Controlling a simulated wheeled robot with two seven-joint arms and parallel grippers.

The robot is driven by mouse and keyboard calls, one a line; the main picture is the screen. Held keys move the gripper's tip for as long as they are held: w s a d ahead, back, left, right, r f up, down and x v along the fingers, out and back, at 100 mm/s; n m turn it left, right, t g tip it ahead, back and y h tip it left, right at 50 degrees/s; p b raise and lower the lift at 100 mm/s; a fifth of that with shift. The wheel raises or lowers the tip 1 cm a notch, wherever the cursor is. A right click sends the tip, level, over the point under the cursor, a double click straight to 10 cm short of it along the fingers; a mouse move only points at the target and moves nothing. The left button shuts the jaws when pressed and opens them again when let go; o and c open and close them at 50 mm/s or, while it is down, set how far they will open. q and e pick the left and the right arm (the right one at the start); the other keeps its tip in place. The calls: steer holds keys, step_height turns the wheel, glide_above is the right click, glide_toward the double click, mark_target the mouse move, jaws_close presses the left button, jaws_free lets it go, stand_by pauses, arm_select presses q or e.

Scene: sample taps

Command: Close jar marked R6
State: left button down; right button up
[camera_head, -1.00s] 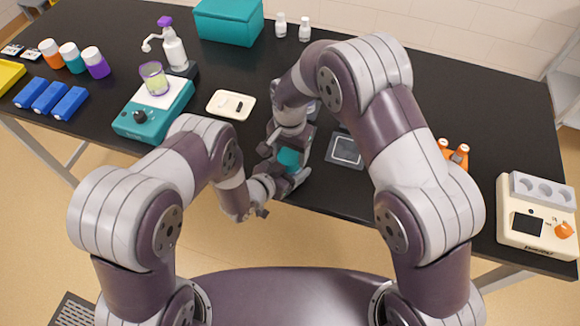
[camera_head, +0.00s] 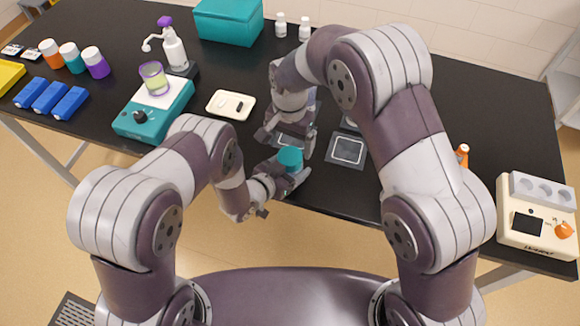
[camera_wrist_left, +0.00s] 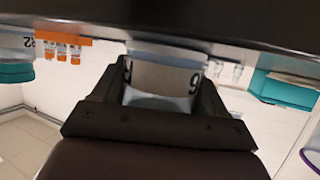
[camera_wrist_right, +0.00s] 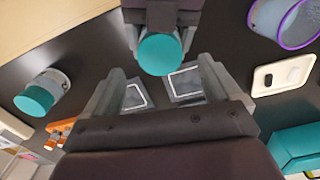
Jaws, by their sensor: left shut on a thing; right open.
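A jar with a teal lid (camera_head: 290,158) stands upright near the table's front edge. My left gripper (camera_head: 284,172) is shut around its body from the front. The left wrist view shows the jar's pale body (camera_wrist_left: 162,78) with part of a label ending in 6; the gripper covers the rest. The teal lid also shows from above in the right wrist view (camera_wrist_right: 161,54), sitting over the jar; how tightly cannot be told. My right gripper (camera_head: 285,140) is open and empty, just behind the jar, apart from the lid.
Another teal-lidded jar (camera_wrist_right: 40,92) stands to one side; its label reads R2 in the left wrist view. A square-marked dark pad (camera_head: 348,150) lies right of the jar. A white tray (camera_head: 231,104) and a teal stirrer (camera_head: 150,115) are to the left, a cream device (camera_head: 537,220) far right.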

mark_target(290, 156)
step_height(290, 156, up, 3)
steer(key=shift+f+n, duration=0.15)
steer(key=shift+n, duration=0.45)
steer(key=shift+r, duration=0.4)
steer(key=shift+f, duration=4.05)
steer(key=c, duration=1.1)
steer(key=shift+c, duration=0.2)
